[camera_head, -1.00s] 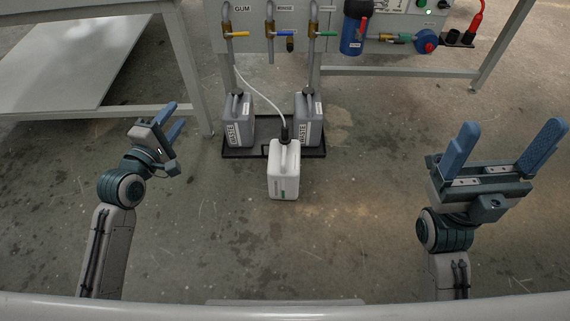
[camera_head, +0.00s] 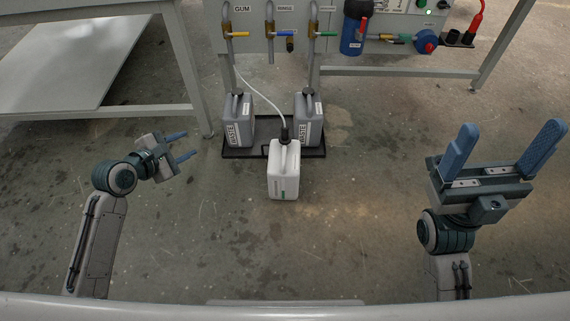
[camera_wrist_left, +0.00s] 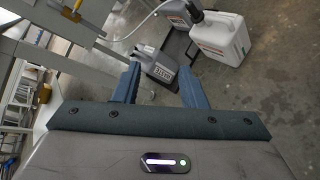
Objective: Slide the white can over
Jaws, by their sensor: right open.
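The white can (camera_head: 284,172) stands upright on the floor at the front edge of a black tray (camera_head: 262,153), with a clear hose running into its dark cap. It also shows in the left wrist view (camera_wrist_left: 222,42), at the upper right. My left gripper (camera_head: 188,146) is open and empty, to the left of the white can and apart from it, with its fingers pointing right. In the left wrist view the left fingers (camera_wrist_left: 160,86) are spread with nothing between them. My right gripper (camera_head: 512,142) is open and empty, far to the right of the can.
Two grey cans, the left (camera_head: 238,120) and the right (camera_head: 308,119), stand on the tray behind the white can. A panel with several valves (camera_head: 272,34) hangs above. A grey table (camera_head: 100,112) stands at the left. The floor in front is clear.

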